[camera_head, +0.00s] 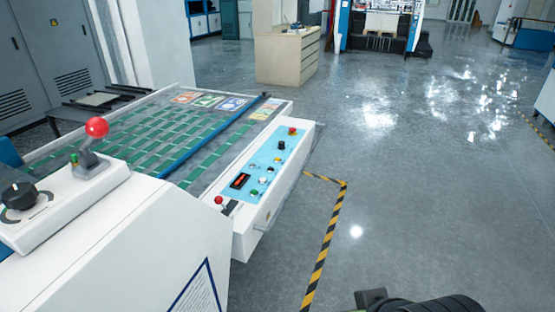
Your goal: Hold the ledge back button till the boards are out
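A light-blue control panel (266,151) lies on top of the white side rail of the machine. It carries several small round buttons, a black knob (281,145), a red button (292,131) at its far end and a green button (254,191) near its near end. I cannot read which one is the ledge back button. Several flat printed pieces (232,104), perhaps the boards, lie at the far end of the green-striped belt bed (150,140). The ledge cannot be made out for sure. My gripper is not in view; only a dark part of me shows at the bottom edge.
A larger red-ball lever (96,128) and black dial (18,195) are on the white housing (120,245). Yellow-black floor tape (326,240) runs right of the machine. The grey floor there is clear.

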